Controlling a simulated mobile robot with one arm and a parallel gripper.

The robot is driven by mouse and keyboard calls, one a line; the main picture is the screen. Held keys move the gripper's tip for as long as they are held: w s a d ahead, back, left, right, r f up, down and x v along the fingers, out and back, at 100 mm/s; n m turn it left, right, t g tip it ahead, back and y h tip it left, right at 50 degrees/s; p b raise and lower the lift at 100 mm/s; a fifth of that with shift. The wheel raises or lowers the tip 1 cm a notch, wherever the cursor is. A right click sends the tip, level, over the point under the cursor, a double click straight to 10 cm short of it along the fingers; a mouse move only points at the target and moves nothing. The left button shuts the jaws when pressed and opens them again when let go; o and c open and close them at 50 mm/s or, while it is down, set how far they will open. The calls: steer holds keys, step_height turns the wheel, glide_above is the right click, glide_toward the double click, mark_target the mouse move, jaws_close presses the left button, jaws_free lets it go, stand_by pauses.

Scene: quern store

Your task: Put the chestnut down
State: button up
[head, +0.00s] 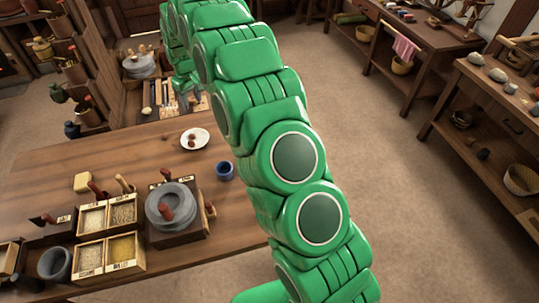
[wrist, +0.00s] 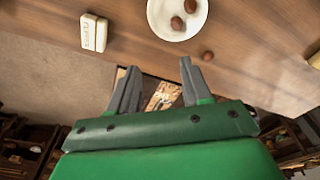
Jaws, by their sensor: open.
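In the wrist view my gripper (wrist: 158,75) is open, with nothing between its two grey fingers. A brown chestnut (wrist: 207,56) lies on the wooden table, just off the rim of a white plate (wrist: 160,27). Two more brown chestnuts, one nearer (wrist: 176,22) and one farther (wrist: 190,6), lie on the plate. The fingertips are apart from all of them. In the head view the plate (head: 202,146) stands near the table's far edge with small brown things on it. My gripper (head: 186,92) shows small there, past that edge and partly hidden by my arm.
The table (head: 135,145) has bare wood left of the plate. A blue cup (head: 224,171), a stone quern (head: 172,205) and grain boxes (head: 110,250) stand nearer. A cream labelled block (wrist: 93,32) stands left of the plate in the wrist view.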

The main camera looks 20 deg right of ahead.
steer(key=s+d+r+m, duration=0.1)
steer(key=s+d+r, duration=0.35)
steer(key=s, duration=0.45)
steer(key=s+d+r+m+g, duration=0.1)
steer(key=s+d+r, duration=0.2)
steer(key=s+r, duration=0.4)
steer(key=s+d+r+m, duration=0.1)
steer(key=s+d+r, duration=0.3)
steer(key=s, duration=0.6)
steer(key=s+d+m+g, duration=0.1)
steer(key=s+d, duration=0.2)
steer(key=s, duration=1.2)
steer(key=s+d+r+m+g, duration=0.1)
steer(key=s+d+m, duration=0.1)
steer(key=s, duration=1.3)
steer(key=shift+s+d+r+m+h, duration=0.15)
steer(key=shift+s+d+m+h, duration=0.2)
steer(key=shift+d, duration=0.25)
steer(key=shift+w, duration=0.1)
